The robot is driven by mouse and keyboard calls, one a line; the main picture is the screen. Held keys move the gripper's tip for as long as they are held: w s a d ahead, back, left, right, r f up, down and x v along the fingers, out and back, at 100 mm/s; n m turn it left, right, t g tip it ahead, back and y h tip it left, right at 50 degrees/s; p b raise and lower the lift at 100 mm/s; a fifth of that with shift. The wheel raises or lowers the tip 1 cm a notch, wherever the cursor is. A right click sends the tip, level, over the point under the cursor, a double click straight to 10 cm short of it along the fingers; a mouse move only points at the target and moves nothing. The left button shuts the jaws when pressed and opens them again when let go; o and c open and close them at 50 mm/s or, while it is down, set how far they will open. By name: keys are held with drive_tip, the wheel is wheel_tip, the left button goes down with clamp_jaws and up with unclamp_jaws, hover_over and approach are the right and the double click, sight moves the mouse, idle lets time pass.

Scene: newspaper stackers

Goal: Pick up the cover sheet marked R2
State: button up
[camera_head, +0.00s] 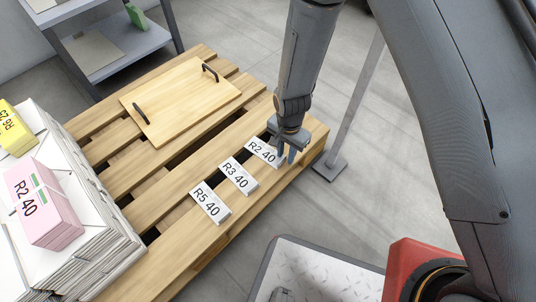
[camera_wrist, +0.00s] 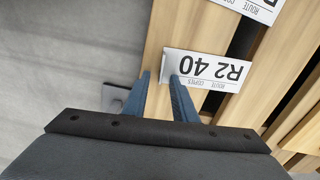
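The cover sheet marked R2 40 (camera_head: 261,151) is a white card lying flat on a plank near the right end of the wooden pallet. It also shows in the wrist view (camera_wrist: 208,70), upside down. My gripper (camera_head: 285,157) is over the card's right end, pointing down. In the wrist view my gripper (camera_wrist: 160,76) is open, with nothing between the fingers that I can see held. One finger overlaps the card's end and the other is beyond it, over bare wood. Whether a finger touches the card, I cannot tell.
Cards R3 40 (camera_head: 238,176) and R5 40 (camera_head: 210,203) lie in a row beside it on the pallet (camera_head: 165,215). A wooden board with black handles (camera_head: 180,100) lies behind. A pink R2 40 bundle (camera_head: 42,203) sits on paper stacks at left. A metal post (camera_head: 356,105) stands at right.

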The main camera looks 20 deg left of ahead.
clamp_jaws()
idle(0.3)
